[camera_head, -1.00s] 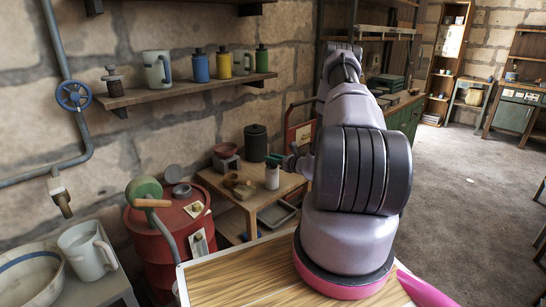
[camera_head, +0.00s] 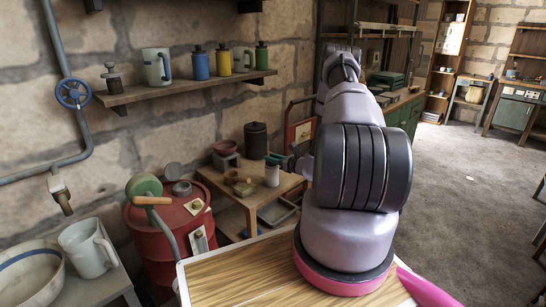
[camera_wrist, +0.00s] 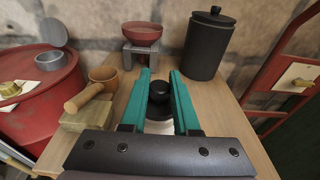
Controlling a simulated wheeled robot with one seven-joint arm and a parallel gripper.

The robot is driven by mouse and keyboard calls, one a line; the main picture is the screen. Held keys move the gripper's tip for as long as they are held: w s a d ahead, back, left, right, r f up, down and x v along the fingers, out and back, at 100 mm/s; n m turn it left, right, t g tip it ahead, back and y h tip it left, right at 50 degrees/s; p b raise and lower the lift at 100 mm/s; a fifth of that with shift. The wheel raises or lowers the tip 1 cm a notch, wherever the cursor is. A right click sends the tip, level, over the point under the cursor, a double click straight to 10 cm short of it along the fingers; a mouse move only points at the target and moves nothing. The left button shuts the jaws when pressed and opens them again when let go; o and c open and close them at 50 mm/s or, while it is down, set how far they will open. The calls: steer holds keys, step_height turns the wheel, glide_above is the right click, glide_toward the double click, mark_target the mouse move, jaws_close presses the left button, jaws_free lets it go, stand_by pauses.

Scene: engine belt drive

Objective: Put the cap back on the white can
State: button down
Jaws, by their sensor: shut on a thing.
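The white can (camera_head: 272,178) stands upright near the right front of the small wooden table. My gripper (camera_head: 274,159) is over its top, with teal fingers pointing down. In the wrist view, my gripper (camera_wrist: 161,76) has a finger on each side of a black round cap (camera_wrist: 160,88) and is shut on it. The white can's body (camera_wrist: 158,127) shows below the cap between the fingers, partly hidden by the fingers and gripper body. I cannot tell whether the cap is seated on the can or just above it.
A black lidded canister (camera_wrist: 209,44) stands behind on the right. A red bowl on a stand (camera_wrist: 141,34) is at the back. A wooden-handled cup (camera_wrist: 101,79) rests by a block at left. A red drum (camera_head: 170,232) adjoins the table, and a red frame (camera_wrist: 284,65) stands at right.

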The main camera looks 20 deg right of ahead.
steer(key=c, duration=0.6)
jaws_free()
steer(key=v, duration=1.1)
steer(key=shift+r, duration=0.15)
